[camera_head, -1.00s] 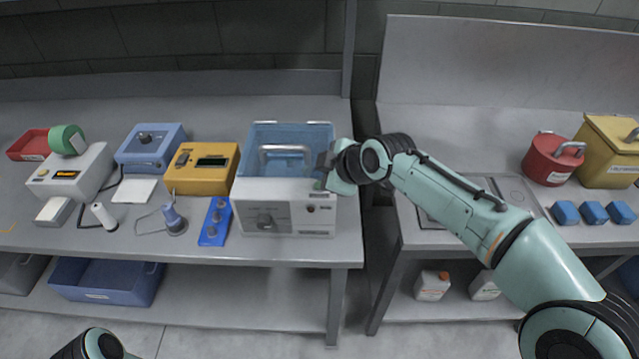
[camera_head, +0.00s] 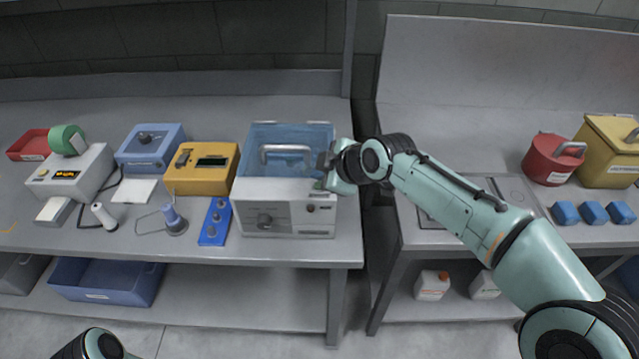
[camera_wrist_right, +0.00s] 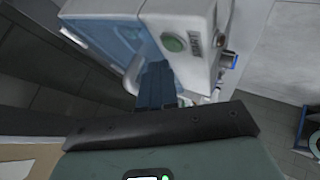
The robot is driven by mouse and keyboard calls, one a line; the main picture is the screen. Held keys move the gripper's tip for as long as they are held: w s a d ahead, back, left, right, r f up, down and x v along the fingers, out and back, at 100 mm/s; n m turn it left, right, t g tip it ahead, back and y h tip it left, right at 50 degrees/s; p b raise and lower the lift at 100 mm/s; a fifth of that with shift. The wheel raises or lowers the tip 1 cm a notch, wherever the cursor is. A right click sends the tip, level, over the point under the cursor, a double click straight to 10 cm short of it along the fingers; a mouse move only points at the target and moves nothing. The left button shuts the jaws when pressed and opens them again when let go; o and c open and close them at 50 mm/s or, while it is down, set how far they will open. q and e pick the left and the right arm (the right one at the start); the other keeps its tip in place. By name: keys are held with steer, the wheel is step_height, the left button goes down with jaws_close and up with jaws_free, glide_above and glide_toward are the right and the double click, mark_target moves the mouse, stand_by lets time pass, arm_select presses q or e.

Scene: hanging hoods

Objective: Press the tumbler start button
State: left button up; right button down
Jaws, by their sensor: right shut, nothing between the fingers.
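The tumbler is a white box machine (camera_head: 284,215) with a blue see-through lid (camera_head: 290,135) and a bar handle, at the right end of the left bench. A dark knob (camera_head: 265,220) is on its front. My right gripper (camera_head: 321,172) is shut and empty at the tumbler's right top edge. My left gripper is out of view.
Left of the tumbler are a blue strip with knobs (camera_head: 214,222), a yellow device (camera_head: 202,168) and a blue box (camera_head: 152,148). A gap separates the benches. A red canister (camera_head: 548,160) and several blue blocks stand on the right bench.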

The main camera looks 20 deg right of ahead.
steer(key=shift+f+b, duration=0.4)
steer(key=shift+f, duration=0.05)
steer(key=shift+f+b, duration=0.4)
steer(key=shift+f, duration=0.05)
stand_by(0.6)
steer(key=shift+r, duration=0.1)
steer(key=shift+r+p, duration=0.65)
steer(key=shift+r, duration=0.1)
step_height(320, 180, up, 5)
steer(key=p, duration=0.4)
stand_by(0.8)
